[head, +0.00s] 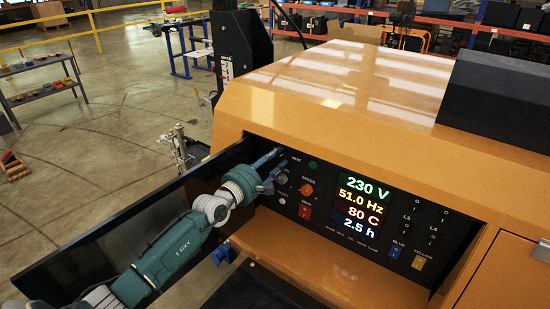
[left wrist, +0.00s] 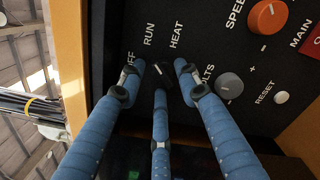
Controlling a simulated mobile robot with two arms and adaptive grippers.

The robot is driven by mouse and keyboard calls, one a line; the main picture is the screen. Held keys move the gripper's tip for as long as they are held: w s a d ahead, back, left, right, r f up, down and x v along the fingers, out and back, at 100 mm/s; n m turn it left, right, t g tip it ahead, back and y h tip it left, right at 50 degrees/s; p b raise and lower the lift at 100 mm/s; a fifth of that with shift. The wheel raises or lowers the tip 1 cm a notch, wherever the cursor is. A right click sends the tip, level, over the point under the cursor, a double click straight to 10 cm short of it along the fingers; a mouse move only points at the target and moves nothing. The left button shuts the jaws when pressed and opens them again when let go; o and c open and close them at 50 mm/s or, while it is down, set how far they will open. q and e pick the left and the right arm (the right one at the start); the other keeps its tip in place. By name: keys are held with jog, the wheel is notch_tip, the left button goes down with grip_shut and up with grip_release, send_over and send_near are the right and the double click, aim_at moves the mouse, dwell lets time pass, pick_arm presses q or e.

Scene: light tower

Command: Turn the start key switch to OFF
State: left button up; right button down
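The start key switch (left wrist: 160,72) is a small dark knob with a white mark, near the OFF, RUN and HEAT labels in the left wrist view. I cannot tell for certain which label the mark points at. My left gripper (left wrist: 160,76) has its blue fingers spread around the switch, one on each side and one below it. Whether they touch it is unclear. In the head view my left gripper (head: 272,160) is at the left end of the control panel (head: 330,222) and hides the switch. My right gripper is not in view.
An orange speed knob (left wrist: 268,17), a grey volts knob (left wrist: 229,86) and a white reset button (left wrist: 281,97) sit right of the fingers. The lit display (head: 363,205) is further right. A black open door (head: 110,240) stands left of the panel, behind my arm.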

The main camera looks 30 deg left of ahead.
pick_arm(q)
grip_shut()
jog(key=shift+r+n, duration=0.1)
jog(key=shift+n, duration=0.2)
jog(key=shift+a+n+p, duration=0.2)
jog(key=shift+n+p, duration=0.65)
jog(key=shift+n, duration=3.35)
